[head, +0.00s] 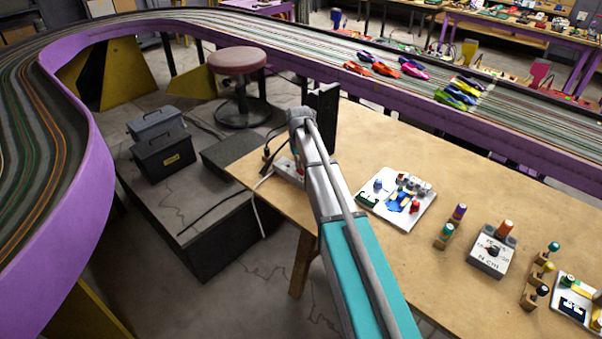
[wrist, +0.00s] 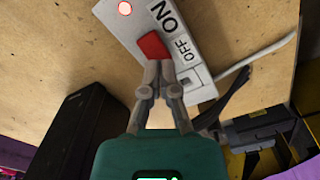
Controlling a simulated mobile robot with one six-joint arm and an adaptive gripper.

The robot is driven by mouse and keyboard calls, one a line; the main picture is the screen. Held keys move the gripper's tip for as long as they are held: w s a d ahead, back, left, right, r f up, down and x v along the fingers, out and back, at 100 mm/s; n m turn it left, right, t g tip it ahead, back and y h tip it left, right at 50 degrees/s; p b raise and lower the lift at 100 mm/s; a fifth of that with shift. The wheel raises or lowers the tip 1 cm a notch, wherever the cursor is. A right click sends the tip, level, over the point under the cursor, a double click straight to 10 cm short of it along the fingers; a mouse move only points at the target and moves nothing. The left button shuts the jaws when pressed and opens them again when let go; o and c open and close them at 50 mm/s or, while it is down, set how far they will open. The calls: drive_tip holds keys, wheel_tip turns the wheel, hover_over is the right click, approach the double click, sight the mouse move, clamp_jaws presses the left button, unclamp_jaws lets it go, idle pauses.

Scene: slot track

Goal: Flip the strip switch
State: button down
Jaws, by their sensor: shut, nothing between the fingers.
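The white power strip (wrist: 205,35) lies on the wooden table, with ON and OFF labels beside its red rocker switch (wrist: 152,46). In the head view the strip (head: 289,171) sits at the table's left edge, partly hidden by my arm, and the fingertips are hard to make out.
A black upright box (head: 324,112) stands near the table's far left corner. Cables (head: 262,180) hang off the table's left edge. The raised purple-sided track (head: 420,118) runs behind.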

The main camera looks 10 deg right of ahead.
drive_tip(key=shift+f+b, duration=0.55)
idle(0.4)
drive_tip(key=shift+r, duration=0.2)
drive_tip(key=shift+r+p, duration=3.35)
drive_tip(key=shift+p, duration=0.2)
drive_tip(key=s+r+p, duration=0.2)
drive_tip(key=s, duration=1.2)
drive_tip(key=s+r+m+p, duration=0.1)
drive_tip(key=s, duration=1.4)
drive_tip(key=shift+r+p, duration=0.4)
